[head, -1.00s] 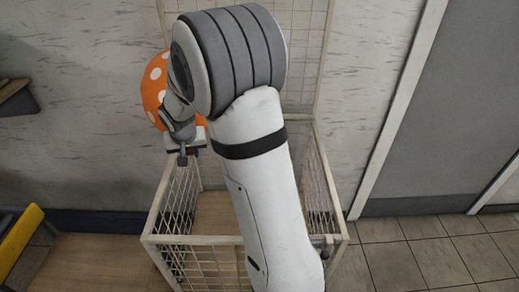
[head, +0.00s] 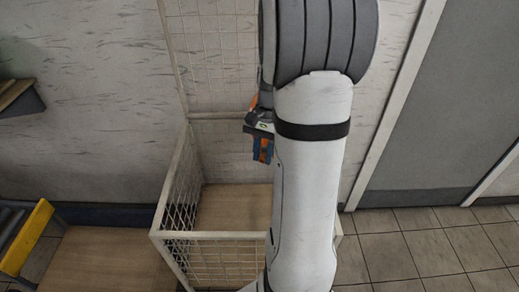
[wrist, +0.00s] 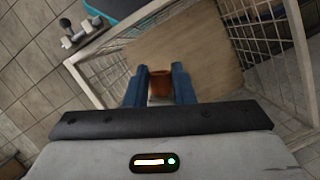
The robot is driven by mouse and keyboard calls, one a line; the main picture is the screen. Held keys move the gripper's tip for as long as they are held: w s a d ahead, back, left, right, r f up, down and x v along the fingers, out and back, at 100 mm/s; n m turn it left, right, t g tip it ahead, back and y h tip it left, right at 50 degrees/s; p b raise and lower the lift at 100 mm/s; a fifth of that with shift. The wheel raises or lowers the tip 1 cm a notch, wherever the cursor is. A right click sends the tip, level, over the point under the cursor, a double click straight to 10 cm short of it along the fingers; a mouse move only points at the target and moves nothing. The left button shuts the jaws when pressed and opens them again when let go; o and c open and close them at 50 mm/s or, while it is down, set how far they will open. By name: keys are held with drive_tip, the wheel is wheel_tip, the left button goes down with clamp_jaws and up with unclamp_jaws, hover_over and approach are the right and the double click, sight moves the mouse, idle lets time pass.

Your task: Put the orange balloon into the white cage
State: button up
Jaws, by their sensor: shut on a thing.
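The white cage (head: 205,235) is a wire-mesh box, open at the top, with a wooden floor and a tall mesh back panel. Its pale frame also shows in the wrist view (wrist: 112,37). My gripper (head: 262,152) is above the cage, partly hidden by my arm. In the wrist view, its blue fingers (wrist: 160,86) are shut on a small orange-brown part (wrist: 160,82), with the cage floor beyond. Only slivers of the orange balloon (head: 254,102) show in the head view; my arm hides the rest.
A yellow-edged bench or conveyor (head: 27,238) stands at the far left, with a dark shelf (head: 20,98) above. A grey door (head: 450,110) is at the right. Tiled floor (head: 420,245) is clear to the cage's right.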

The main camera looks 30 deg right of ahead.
wheel_tip(320, 180, down, 13)
drive_tip(key=b, duration=0.9)
drive_tip(key=shift+b, duration=0.3)
drive_tip(key=shift+s+r, duration=0.1)
drive_tip(key=o, duration=0.8)
drive_tip(key=shift+o, duration=0.2)
drive_tip(key=s+a+r+p, duration=0.4)
drive_tip(key=s+a+r, duration=0.1)
drive_tip(key=s, duration=0.3)
drive_tip(key=shift+s+r, duration=0.4)
drive_tip(key=shift+r, duration=0.1)
